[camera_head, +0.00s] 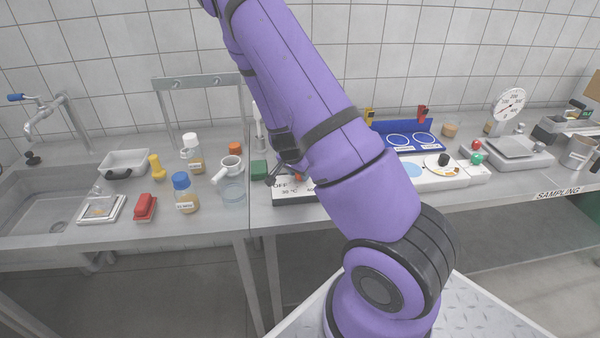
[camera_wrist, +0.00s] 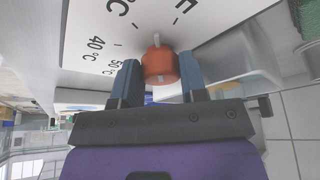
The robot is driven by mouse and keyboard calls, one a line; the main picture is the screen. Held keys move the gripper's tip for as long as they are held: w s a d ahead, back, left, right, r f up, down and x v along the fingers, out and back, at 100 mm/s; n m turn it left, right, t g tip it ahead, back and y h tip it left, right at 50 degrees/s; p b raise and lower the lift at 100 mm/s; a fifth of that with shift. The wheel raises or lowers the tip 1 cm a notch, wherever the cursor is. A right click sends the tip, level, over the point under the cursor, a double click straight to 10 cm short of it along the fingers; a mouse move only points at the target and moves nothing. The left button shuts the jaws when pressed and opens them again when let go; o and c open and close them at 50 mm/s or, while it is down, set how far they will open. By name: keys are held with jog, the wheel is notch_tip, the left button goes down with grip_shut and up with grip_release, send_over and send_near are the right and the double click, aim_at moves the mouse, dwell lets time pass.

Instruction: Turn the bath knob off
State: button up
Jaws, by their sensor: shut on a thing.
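The bath knob (camera_wrist: 160,66) is orange and sits on a white panel (camera_wrist: 85,25) marked "40 °C", "50 °C" and partly cut-off lettering. My gripper (camera_wrist: 158,60) has one blue-grey finger on each side of the knob and is shut on it. A pale mark shows at the knob's upper edge; its exact setting is hard to tell. In the head view the panel (camera_head: 283,197) shows "OFF" and "30 °C" at the bench's front edge. My arm hides most of it, and a bit of orange knob (camera_head: 298,178) shows there.
Left of the panel are a green block (camera_head: 259,170), a glass beaker (camera_head: 232,190), a blue-capped bottle (camera_head: 185,195) and a red item (camera_head: 145,207). A blue rack (camera_head: 405,137) and a scale (camera_head: 513,148) stand to the right. A tiled wall closes the back.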

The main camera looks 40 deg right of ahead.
jog(key=shift+w+m+g, duration=0.2)
jog(key=shift+m+g, duration=0.6)
jog(key=shift+m, duration=1.4)
jog(key=o, duration=0.9)
jog(key=shift+r, duration=0.1)
